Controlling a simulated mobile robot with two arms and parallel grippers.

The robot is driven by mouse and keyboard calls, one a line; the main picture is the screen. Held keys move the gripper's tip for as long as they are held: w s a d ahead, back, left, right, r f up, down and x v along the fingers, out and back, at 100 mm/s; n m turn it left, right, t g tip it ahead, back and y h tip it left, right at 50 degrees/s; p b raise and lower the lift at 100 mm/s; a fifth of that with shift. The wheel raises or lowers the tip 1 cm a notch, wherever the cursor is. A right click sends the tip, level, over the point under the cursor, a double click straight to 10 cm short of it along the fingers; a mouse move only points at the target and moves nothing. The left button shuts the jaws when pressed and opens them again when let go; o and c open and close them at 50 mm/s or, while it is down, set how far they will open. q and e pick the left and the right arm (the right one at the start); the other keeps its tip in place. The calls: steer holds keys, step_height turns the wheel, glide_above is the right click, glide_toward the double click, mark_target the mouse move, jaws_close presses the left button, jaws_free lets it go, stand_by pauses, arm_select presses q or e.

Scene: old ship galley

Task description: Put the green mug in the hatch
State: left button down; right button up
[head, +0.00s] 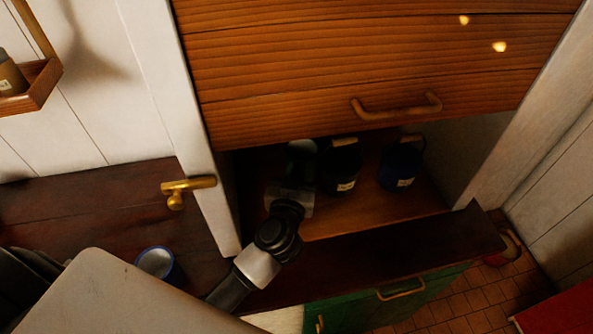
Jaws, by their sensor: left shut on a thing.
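The hatch (350,218) is a wooden compartment, open at the bottom under a raised slatted shutter (360,60). My left gripper (292,190) reaches into its left part and is shut on the green mug (300,156), which looks dark green in the shade. The mug is inside the opening, close to the left side; the gripper hides part of it. I cannot tell whether it touches the hatch floor. My right gripper is not in view.
A dark canister (342,172) stands just right of the mug, and a dark blue one (401,166) farther right. The shutter's handle (397,107) hangs above. A blue-rimmed mug (156,263) stands on the counter at left, near a brass latch (187,189). Hatch floor at front right is clear.

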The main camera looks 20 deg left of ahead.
arm_select(q)
steer(key=shift+f, duration=0.5)
steer(key=c, duration=1.1)
jaws_free()
steer(key=shift+c, duration=0.2)
steer(key=shift+r, duration=0.55)
steer(key=b+v, duration=0.1)
steer(key=v, duration=1.1)
